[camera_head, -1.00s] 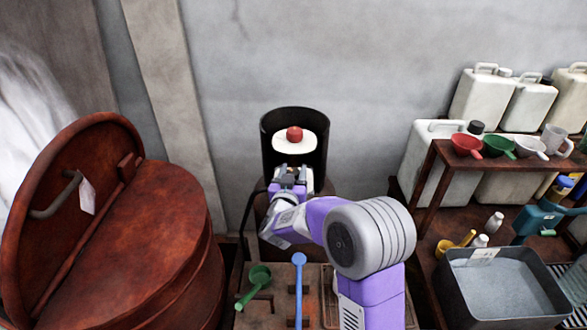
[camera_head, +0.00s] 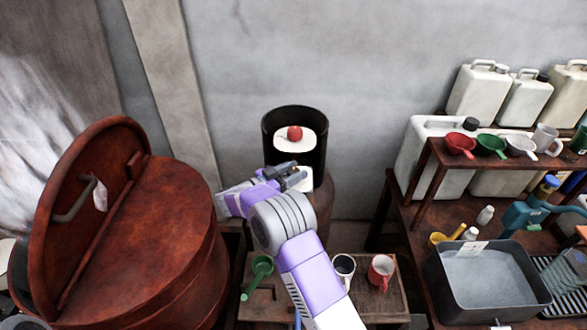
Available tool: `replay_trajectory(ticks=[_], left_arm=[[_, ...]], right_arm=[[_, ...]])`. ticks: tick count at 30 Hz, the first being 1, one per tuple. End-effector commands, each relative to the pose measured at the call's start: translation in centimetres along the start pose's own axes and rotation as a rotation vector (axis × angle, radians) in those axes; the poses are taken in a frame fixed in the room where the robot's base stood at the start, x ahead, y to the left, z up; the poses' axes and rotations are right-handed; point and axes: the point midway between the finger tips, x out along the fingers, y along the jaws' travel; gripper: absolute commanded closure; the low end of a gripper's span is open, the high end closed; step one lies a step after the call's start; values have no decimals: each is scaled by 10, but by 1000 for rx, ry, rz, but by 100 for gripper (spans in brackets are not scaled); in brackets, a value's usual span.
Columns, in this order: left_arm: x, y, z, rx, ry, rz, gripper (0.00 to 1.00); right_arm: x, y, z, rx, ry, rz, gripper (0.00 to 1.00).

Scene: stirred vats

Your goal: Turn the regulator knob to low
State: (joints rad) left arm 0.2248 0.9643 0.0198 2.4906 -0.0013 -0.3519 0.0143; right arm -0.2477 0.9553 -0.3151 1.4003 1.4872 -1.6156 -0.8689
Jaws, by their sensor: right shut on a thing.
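The red ball is above and clear of the fingers. My left gripper is not in view.
A large rust-red vat (camera_head: 150,235) with a raised lid stands at left. A shelf (camera_head: 437,160) with cups and a grey tub (camera_head: 440,278) stand right.

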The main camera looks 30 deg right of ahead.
Motion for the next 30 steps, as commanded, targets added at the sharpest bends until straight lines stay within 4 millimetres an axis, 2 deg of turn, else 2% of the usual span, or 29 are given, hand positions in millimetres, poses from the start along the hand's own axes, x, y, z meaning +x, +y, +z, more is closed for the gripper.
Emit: replay_trajectory(ticks=[20,21,24,30], left_arm=[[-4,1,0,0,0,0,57],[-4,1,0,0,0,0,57],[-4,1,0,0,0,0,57],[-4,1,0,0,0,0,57]], right_arm=[[1,0,-2,4,2,62,83],[1,0,-2,4,2,62,48],[1,0,-2,3,1,61,33],[1,0,-1,2,0,61,33]])
